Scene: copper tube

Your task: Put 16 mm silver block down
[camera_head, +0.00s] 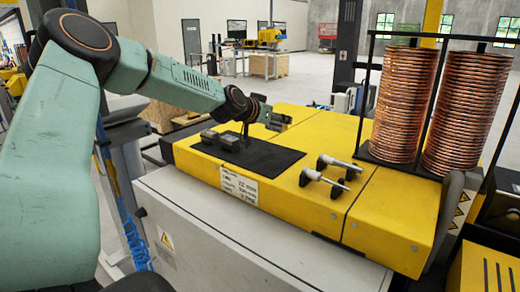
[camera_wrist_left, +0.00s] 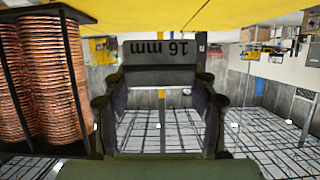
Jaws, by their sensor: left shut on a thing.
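My left gripper (camera_head: 276,119) is at the end of the arm from the left, over the back of the yellow machine top. In the left wrist view the gripper (camera_wrist_left: 158,80) is shut on the grey block marked "16 mm" (camera_wrist_left: 158,52), whose lettering appears upside down. The block is hard to make out in the head view. A black mat (camera_head: 268,160) lies on the yellow top, in front of the gripper. Dark grey blocks (camera_head: 209,137) sit at the mat's left end. My right gripper is not in view.
Two silver handled tools (camera_head: 338,165) lie right of the mat. Copper tube coils (camera_head: 403,105) stand in a black rack at the right. A white label (camera_head: 239,186) is on the machine's front edge. The mat's right part is clear.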

